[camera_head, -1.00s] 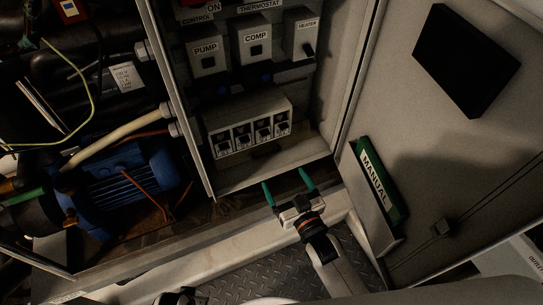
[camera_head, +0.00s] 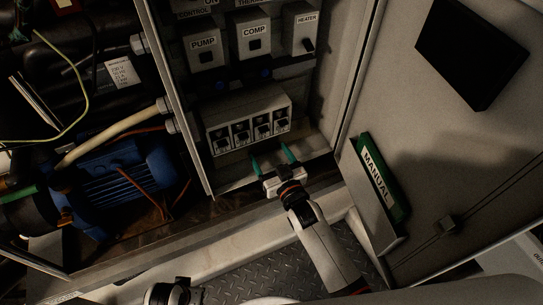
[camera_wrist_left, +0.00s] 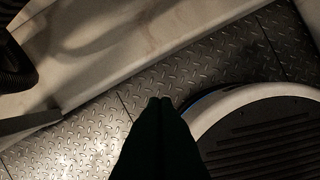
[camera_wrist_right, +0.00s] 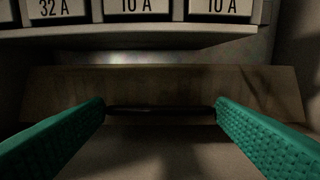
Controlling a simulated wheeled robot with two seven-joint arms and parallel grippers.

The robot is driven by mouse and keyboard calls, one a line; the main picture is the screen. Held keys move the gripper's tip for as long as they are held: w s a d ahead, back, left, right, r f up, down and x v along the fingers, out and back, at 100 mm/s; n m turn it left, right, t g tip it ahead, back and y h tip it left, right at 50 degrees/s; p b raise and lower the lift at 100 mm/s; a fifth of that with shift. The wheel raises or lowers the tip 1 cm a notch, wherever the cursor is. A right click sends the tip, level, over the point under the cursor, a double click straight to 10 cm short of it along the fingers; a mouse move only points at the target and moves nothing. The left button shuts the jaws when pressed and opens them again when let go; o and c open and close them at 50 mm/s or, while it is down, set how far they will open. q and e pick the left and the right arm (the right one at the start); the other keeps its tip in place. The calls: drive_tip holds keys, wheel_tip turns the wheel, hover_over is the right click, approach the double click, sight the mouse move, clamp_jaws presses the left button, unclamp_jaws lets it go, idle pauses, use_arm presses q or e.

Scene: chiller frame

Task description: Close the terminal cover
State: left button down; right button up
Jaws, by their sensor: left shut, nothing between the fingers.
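A pale brownish panel (camera_wrist_right: 190,84), which looks like the terminal cover, lies below the breaker row in the right wrist view. A dark bar (camera_wrist_right: 160,110) runs along its near edge. I cannot tell how far the panel is tilted. My right gripper (camera_head: 272,159) is open just below the breaker box (camera_head: 247,120) in the head view. Its green fingers stand at either end of the dark bar in the right wrist view; contact is unclear. My left gripper (camera_wrist_left: 160,100) is shut and empty, over the floor, away from the cabinet.
PUMP (camera_head: 205,47), COMP (camera_head: 253,37) and HEATER (camera_head: 302,32) switches sit above the breakers. The cabinet door (camera_head: 440,130) stands open at the right, with a MANUAL holder (camera_head: 378,182). A blue motor (camera_head: 122,180) is at the left. Chequered floor plate (camera_head: 260,278) is in front.

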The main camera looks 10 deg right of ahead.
drive_tip(key=shift+c, duration=1.1)
drive_tip(key=shift+d+f, duration=0.1)
drive_tip(key=t+b, duration=0.1)
drive_tip(key=b, duration=0.2)
drive_tip(key=shift+w+f, duration=0.25)
drive_tip(key=shift+f, duration=0.15)
drive_tip(key=shift+r, duration=0.1)
use_arm(q)
drive_tip(key=w+v, duration=0.2)
drive_tip(key=v, duration=0.9)
drive_tip(key=shift+w+r+t, duration=0.4)
drive_tip(key=shift+w+r, duration=0.1)
drive_tip(key=shift+r, duration=0.1)
use_arm(e)
drive_tip(key=o, duration=0.8)
drive_tip(key=shift+c, duration=0.2)
